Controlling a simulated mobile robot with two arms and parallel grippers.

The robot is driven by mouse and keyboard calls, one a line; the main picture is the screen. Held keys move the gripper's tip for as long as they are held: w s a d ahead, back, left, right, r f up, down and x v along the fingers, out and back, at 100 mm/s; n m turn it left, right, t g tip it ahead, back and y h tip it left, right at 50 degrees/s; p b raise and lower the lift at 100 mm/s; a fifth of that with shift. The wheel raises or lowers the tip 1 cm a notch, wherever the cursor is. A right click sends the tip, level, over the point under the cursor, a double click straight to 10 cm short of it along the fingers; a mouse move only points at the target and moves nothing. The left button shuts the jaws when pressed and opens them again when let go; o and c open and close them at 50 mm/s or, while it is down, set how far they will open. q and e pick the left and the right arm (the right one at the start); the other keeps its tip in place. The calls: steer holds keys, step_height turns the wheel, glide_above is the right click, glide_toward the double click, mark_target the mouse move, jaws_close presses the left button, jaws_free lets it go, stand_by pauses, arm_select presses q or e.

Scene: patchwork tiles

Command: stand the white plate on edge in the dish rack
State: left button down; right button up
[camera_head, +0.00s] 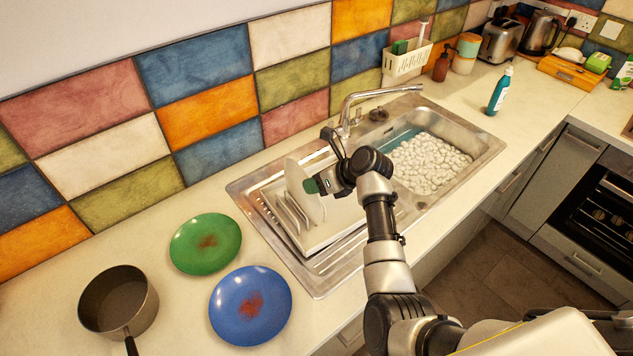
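The white plate (297,181) stands on edge, slightly tilted, in the white dish rack (327,236) on the sink's drainboard. My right gripper (319,160) is at the plate's right side, with its fingers spread apart. The lower finger, with a green tip, overlaps the plate's face in the view; I cannot tell whether it touches. The upper finger points up and away behind it. The plate's lower part is partly hidden among the rack's slats. My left gripper is not in view.
A green plate (205,244) and a blue plate (250,306), both with reddish-brown stains, lie left of the sink beside a saucepan (118,302). The tap (372,97) rises behind my gripper. The basin (430,157) holds foamy water. A teal bottle (499,92) stands to the right.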

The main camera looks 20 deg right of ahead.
steer(key=b+v, duration=0.2)
steer(key=v, duration=0.9)
steer(key=shift+f, duration=0.1)
stand_by(0.5)
